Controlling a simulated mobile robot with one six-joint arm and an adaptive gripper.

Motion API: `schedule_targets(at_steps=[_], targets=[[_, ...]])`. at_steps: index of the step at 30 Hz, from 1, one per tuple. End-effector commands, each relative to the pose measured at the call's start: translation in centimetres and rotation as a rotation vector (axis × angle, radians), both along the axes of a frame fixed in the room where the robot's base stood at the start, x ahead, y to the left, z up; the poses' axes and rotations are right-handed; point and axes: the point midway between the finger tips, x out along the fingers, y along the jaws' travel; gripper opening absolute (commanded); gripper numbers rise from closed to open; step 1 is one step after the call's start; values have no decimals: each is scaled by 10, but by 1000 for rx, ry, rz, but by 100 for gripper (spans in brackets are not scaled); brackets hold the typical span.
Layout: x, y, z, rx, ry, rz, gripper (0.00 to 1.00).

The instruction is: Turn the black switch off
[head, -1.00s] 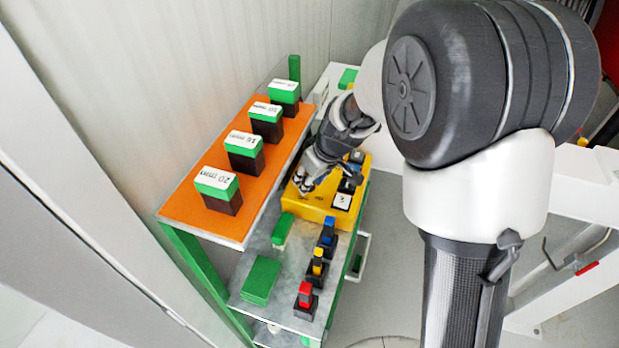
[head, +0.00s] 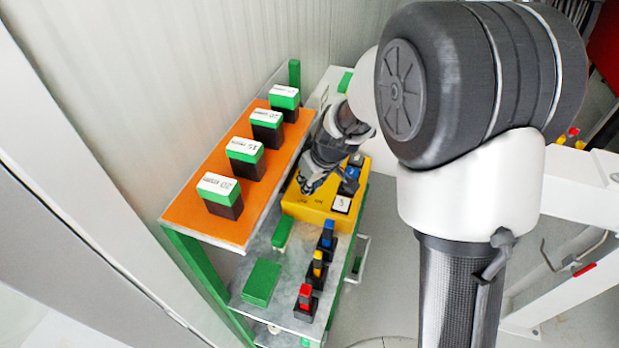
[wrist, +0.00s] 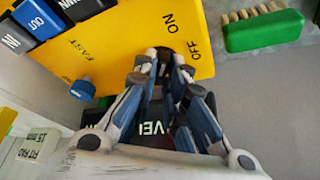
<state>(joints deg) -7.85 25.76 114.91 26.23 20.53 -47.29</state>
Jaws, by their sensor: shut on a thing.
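The yellow control box (head: 318,205) sits on the grey shelf of the rack. It fills the top of the wrist view (wrist: 120,40), with the printed words ON, OFF and FAST. My gripper (wrist: 165,58) is over the box beside the ON and OFF lettering, shut on the black switch (wrist: 168,50). Only a dark bit of the switch shows between and behind the fingertips. Its exact angle cannot be told. In the head view my gripper (head: 311,183) covers the switch.
A blue knob (wrist: 83,88) and labelled buttons (wrist: 35,20) are close to the fingers. A green brush (wrist: 264,30) lies beside the box. Green-topped blocks (head: 220,194) stand on the orange shelf (head: 180,207); red (head: 305,294), yellow and blue switches are in front.

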Motion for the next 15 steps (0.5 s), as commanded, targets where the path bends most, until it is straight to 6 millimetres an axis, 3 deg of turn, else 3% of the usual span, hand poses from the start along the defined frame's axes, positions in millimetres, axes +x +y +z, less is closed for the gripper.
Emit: schedule_targets(at_steps=[11,12,15], targets=[[-1,0,-2,1,3,-34,0],[-1,0,-2,0,4,-34,14],[-1,0,-2,1,4,-33,21]])
